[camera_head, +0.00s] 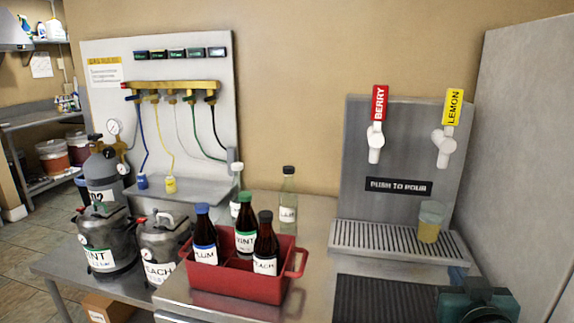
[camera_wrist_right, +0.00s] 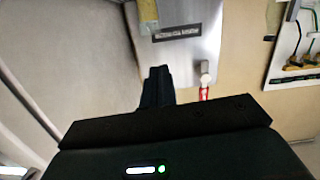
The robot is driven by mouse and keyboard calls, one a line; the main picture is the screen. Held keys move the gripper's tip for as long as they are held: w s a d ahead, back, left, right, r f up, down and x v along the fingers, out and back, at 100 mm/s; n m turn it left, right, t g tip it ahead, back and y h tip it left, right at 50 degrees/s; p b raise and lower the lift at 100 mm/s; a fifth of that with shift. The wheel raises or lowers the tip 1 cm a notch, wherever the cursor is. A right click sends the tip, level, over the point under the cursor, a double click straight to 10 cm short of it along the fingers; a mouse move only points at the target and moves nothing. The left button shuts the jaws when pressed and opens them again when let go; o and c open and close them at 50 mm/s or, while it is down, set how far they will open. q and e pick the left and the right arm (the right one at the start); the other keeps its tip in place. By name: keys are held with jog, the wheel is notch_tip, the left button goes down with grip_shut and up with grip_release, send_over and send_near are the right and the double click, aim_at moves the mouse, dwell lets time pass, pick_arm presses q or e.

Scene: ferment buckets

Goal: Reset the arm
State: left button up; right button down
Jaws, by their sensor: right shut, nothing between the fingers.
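My right gripper (camera_head: 459,277) is low at the right of the head view, in front of the drink dispenser (camera_head: 400,150). Its fingers are together and empty. In the right wrist view the closed dark fingers (camera_wrist_right: 157,86) point toward the dispenser panel (camera_wrist_right: 185,50), which appears upside down. A red tap handle (camera_wrist_right: 204,93) shows beside the fingers. My left gripper is in neither view.
A cup of yellow drink (camera_head: 430,222) stands on the drip tray (camera_head: 365,238) under the LEMON tap (camera_head: 447,125). A red crate (camera_head: 235,283) holds dark bottles. Metal kegs (camera_head: 104,240) stand at left. A grey wall (camera_head: 525,150) closes the right side.

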jog(key=s+a+f+n+g+y, duration=0.1)
jog(key=s+a+f+g, duration=0.25)
jog(key=s+f, duration=0.4)
jog(key=s+a+f+n+g+y, duration=0.25)
jog(key=s+f+g, duration=0.25)
jog(key=s+f, duration=0.3)
jog(key=s+a+f+g+y, duration=0.1)
jog(key=s+a+f+g, duration=0.4)
jog(key=s, duration=0.5)
jog(key=w+a+f+n+t+y+p, duration=0.1)
jog(key=w+a+f+t+y+p, duration=0.1)
jog(key=t, duration=0.6)
jog(key=w+a+f+p, duration=0.1)
jog(key=w+a+f, duration=0.1)
jog(key=w+a, duration=0.1)
jog(key=shift+w+a+y, duration=0.15)
jog(key=shift+w+y, duration=0.2)
jog(key=shift+w, duration=0.25)
